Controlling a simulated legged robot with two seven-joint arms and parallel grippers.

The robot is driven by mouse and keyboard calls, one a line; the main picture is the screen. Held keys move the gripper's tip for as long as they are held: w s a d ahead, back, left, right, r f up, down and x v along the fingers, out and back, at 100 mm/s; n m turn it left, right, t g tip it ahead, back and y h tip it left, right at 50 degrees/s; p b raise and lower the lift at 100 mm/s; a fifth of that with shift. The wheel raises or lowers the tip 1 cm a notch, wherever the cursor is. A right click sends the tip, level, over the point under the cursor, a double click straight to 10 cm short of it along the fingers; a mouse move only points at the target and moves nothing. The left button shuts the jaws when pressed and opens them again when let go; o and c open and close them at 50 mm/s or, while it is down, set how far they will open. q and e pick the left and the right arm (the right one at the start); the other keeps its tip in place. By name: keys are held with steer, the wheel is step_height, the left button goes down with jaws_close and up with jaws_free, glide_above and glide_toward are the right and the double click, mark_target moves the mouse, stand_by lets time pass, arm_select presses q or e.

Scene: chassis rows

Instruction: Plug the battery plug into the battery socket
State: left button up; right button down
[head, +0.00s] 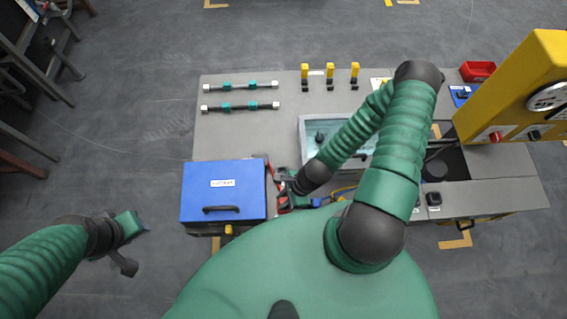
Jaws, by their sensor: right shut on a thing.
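My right gripper (282,188) is at the right side of a blue box (212,193) with a white label and a black handle. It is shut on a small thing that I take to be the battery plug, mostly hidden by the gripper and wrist. Red parts (284,203) show right at the gripper, but I cannot tell whether they belong to the plug or the battery socket. I cannot tell whether plug and socket touch. My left gripper (134,245) is empty over the floor at the left, its fingers apart.
A grey bench top (235,133) carries two rods with green clamps (240,106), several yellow-topped posts (330,72) and a pale tray (310,128). A yellow panel (520,90) and a red bin (478,71) stand at the right. A yellow cable (343,190) runs near my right wrist.

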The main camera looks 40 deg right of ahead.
steer(key=shift+f+b, duration=0.9)
steer(key=shift+f, duration=0.45)
steer(key=c, duration=1.2)
jaws_free()
steer(key=shift+r, duration=0.1)
steer(key=shift+o, duration=0.2)
steer(key=p+v, duration=0.7)
steer(key=v, duration=0.9)
steer(key=shift+d+r+p, duration=0.2)
steer(key=shift+r+p, duration=0.1)
steer(key=shift+r, duration=0.05)
